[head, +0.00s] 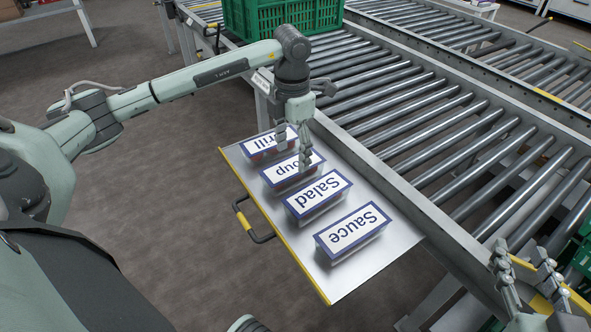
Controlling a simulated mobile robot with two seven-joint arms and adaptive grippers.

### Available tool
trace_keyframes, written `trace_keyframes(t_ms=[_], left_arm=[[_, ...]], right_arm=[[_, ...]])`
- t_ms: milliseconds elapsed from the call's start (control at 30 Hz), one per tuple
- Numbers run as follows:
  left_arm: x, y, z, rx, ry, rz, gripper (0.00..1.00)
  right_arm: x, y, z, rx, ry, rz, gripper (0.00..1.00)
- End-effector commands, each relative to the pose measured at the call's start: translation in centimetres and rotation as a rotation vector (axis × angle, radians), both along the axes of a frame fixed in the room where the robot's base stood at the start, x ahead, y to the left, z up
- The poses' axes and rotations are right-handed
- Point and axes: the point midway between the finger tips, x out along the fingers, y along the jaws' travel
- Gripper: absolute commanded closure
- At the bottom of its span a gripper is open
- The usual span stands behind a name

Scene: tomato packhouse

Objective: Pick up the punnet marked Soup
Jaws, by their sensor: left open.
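Several labelled punnets stand in a row on a grey metal shelf (395,228). The punnet marked Soup (280,177) is second from the far end, and part of its label is hidden behind my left gripper's finger. The punnet marked Grill (262,147) is beyond it, with its label partly covered too. The Salad punnet (318,196) and the Sauce punnet (353,232) are nearer. My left gripper (294,155) is open and points down over the Soup punnet; I cannot tell whether its fingers touch it. My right gripper (523,262) is open and empty at the lower right.
The shelf has a yellow front edge and a black handle (252,222). A roller conveyor (425,125) runs along its right side. A green crate (283,17) stands on the conveyor at the back. Another green crate (579,255) shows at the right edge.

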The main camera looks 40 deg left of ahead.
Motion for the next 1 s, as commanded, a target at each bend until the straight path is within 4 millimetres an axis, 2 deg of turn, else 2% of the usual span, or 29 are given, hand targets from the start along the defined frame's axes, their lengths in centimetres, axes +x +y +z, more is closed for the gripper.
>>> trace_keyframes(t_ms=[300,600,933,1000], left_arm=[[-0.2,-0.2,-4.5,-0.002,0.002,0.001,0.38],[-0.2,-0.2,-4.9,-0.001,0.000,0.000,0.38],[-0.2,-0.2,-4.9,-0.001,0.000,0.000,0.79],[-0.2,-0.2,-4.9,-0.001,-0.001,0.000,0.81]], right_arm=[[0.1,1.1,1.9,0.042,-0.090,0.020,0.63],[0.1,1.2,2.3,0.048,-0.104,0.023,0.63],[0.1,1.2,2.3,0.048,-0.104,0.023,0.63],[0.1,1.2,2.3,0.048,-0.104,0.023,0.63]])
